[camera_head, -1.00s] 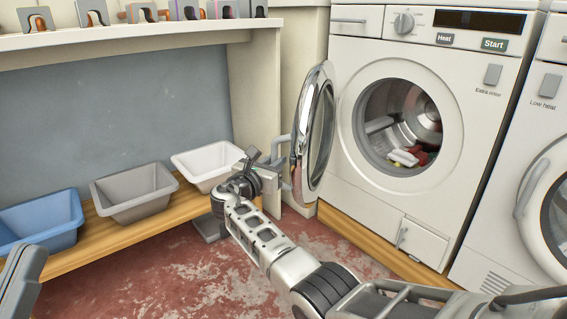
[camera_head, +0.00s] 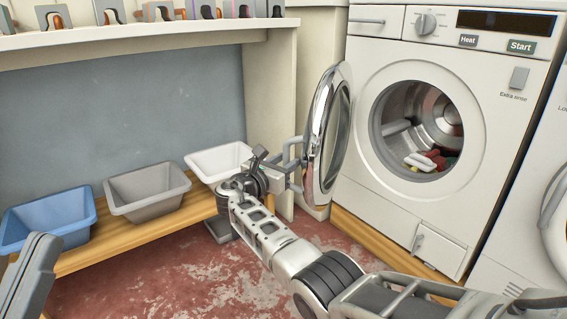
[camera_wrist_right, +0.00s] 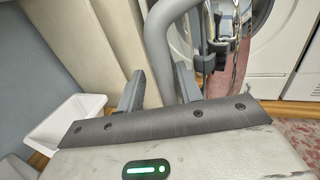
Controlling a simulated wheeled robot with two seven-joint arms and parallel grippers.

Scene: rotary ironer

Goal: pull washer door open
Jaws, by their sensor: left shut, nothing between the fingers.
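The washer door (camera_head: 328,135) is a round chrome-rimmed door. It stands swung wide open, left of the washer's round opening (camera_head: 423,128). Its grey bar handle (camera_head: 291,148) faces left and also shows in the right wrist view (camera_wrist_right: 157,45). My right gripper (camera_head: 291,178) is at the handle. In the right wrist view its two fingers (camera_wrist_right: 160,88) stand one on each side of the bar, close against it. My left gripper (camera_head: 32,275) is shut and empty at the lower left, away from the washer.
Blue, grey and white bins (camera_head: 146,190) stand on a low wooden bench (camera_head: 150,233) at left. Coloured laundry (camera_head: 430,161) lies in the drum. A second machine (camera_head: 545,215) stands at right. The red floor (camera_head: 190,280) in front is clear.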

